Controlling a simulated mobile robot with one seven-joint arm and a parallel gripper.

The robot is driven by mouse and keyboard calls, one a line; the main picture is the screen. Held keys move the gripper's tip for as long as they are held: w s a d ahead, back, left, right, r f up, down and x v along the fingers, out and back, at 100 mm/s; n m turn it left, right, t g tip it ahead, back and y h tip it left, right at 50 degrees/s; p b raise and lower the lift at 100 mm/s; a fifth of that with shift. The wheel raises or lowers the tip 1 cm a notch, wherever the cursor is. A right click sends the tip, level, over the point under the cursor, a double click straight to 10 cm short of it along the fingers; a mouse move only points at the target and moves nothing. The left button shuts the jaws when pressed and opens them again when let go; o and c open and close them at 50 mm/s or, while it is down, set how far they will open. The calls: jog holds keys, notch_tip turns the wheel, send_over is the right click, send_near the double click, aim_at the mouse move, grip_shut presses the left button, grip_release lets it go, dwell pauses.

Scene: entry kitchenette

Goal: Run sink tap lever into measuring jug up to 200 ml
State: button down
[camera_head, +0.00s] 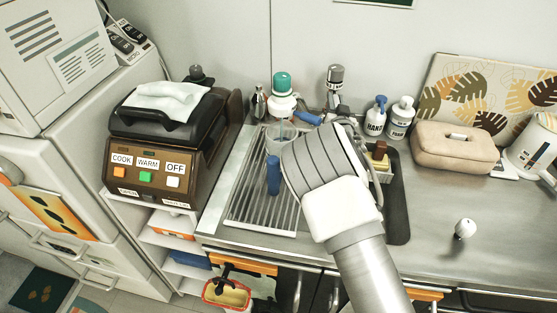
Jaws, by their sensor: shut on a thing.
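The clear measuring jug (281,137) appears at the back of the ribbed drainer left of the sink. Its blue handle (273,175) points toward me, with no finger visible on it. My gripper (318,158) reaches in from the lower right, close beside the jug and covering part of it. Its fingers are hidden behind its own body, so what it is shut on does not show. The blue tap lever (306,117) shows just beyond the gripper. The rest of the tap and the water level in the jug cannot be made out.
The sink (399,215) is largely covered by my arm. A brown cooker (155,150) is at left. The right counter is mostly clear around a small white object (465,228).

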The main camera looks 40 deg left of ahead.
jog(key=shift+w+d+n+g+y, duration=0.2)
jog(key=shift+n+g+y, duration=0.3)
jog(key=shift+y, duration=0.05)
jog(key=shift+w+d+n+g+y, duration=0.15)
jog(key=shift+d+n+g+y, duration=0.05)
jog(key=shift+n+g+y, duration=0.35)
jog(key=shift+w+d+r+n+g+y, duration=0.1)
jog(key=shift+w+d+n+g+y, duration=0.2)
jog(key=shift+n+g+y, duration=0.1)
jog(key=shift+w+d+n+g+y, duration=0.15)
jog(key=shift+w+n+g+y, duration=0.1)
jog(key=shift+n+g+y, duration=0.4)
jog(key=shift+s, duration=0.1)
jog(key=shift+a+r, duration=0.2)
jog(key=shift+r, duration=0.05)
dwell(5.5)
